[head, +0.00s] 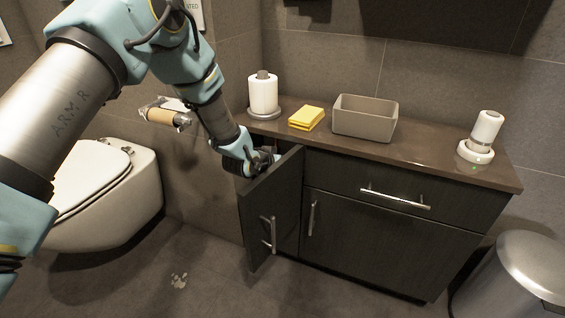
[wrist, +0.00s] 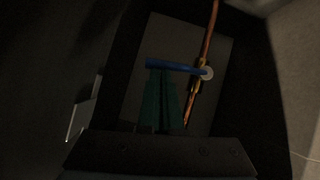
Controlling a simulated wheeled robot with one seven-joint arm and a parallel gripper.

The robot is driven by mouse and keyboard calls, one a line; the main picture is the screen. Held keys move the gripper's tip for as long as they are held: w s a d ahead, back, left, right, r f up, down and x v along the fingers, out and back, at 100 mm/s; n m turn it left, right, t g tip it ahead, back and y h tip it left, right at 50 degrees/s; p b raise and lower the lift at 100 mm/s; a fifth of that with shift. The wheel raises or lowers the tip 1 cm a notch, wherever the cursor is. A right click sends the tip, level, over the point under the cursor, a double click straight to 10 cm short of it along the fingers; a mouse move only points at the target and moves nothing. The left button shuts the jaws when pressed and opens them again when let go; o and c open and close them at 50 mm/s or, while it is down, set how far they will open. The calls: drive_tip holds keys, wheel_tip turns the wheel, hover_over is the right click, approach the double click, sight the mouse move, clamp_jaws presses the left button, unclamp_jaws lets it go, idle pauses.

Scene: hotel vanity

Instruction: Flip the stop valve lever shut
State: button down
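The stop valve sits on a copper pipe (wrist: 208,40) inside the dark cabinet in the wrist view. Its blue lever (wrist: 175,66) reaches left from a pale round hub (wrist: 207,73), almost level in the picture and across the pipe. My gripper's teal fingers (wrist: 161,76) are close together, with their tips right at the lever's left part. I cannot tell whether they touch it; nothing shows held between them. In the head view my gripper (head: 264,160) reaches into the cabinet opening behind the open door (head: 272,210); the valve is hidden there.
The open door stands close beside my wrist. The countertop (head: 430,160) above carries a paper roll (head: 263,94), yellow cloths (head: 306,118), a grey bin (head: 364,120) and a white dispenser (head: 486,130). A toilet (head: 110,205) stands left, a metal trash can (head: 520,275) right.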

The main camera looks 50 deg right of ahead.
drive_tip(key=shift+s, duration=0.1)
idle(0.5)
drive_tip(key=w+a+r+n+g+h, duration=0.2)
drive_tip(key=w+n+g, duration=0.15)
drive_tip(key=w, duration=0.25)
drive_tip(key=w+a+r+n+g+h, duration=0.2)
drive_tip(key=w+n+g, duration=0.1)
drive_tip(key=w+n, duration=0.2)
drive_tip(key=v, duration=1)
drive_tip(key=shift+w+f+p, duration=0.2)
drive_tip(key=shift+w+p, duration=0.1)
drive_tip(key=shift+p, duration=0.1)
drive_tip(key=shift+d, duration=0.15)
